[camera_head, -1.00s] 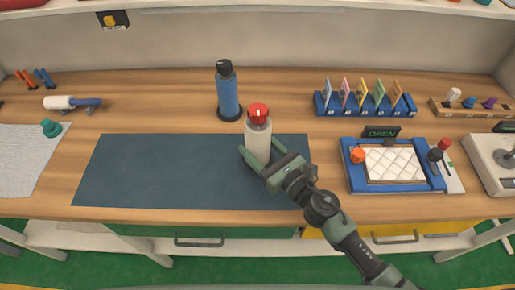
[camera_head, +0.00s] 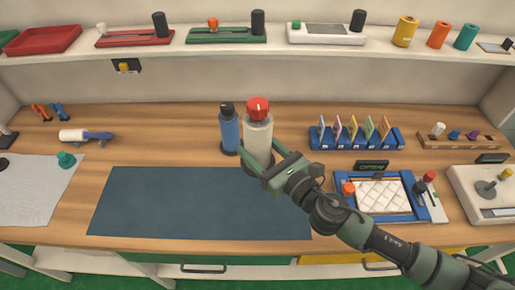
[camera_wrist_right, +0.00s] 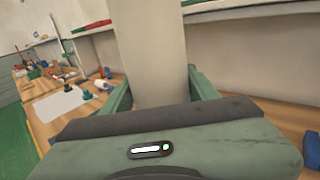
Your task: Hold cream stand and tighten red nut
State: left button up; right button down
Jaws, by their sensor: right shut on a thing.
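The cream stand (camera_head: 258,138) is an upright cream cylinder on a dark base, with a red nut (camera_head: 258,108) at its top. My right gripper (camera_head: 263,160) is shut around the lower part of the stand, which appears raised off the table near the mat's back edge. In the right wrist view the cream stand (camera_wrist_right: 150,50) rises between the green fingers of my right gripper (camera_wrist_right: 160,90); the nut is out of that view. My left gripper is not in view.
A blue bottle-like stand (camera_head: 230,132) with a black top is close on the left. The dark blue mat (camera_head: 190,205) is empty. A card rack (camera_head: 355,140) and a blue tray (camera_head: 425,205) with a quilted white pad (camera_head: 383,195) are at right. A shelf (camera_head: 180,57) runs behind.

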jog(key=shift+f, duration=0.1)
dwell(0.3)
jog(key=shift+f+b, duration=0.3)
jog(key=shift+b, duration=0.2)
jog(key=shift+f+b, duration=8.4)
jog(key=shift+f, duration=0.95)
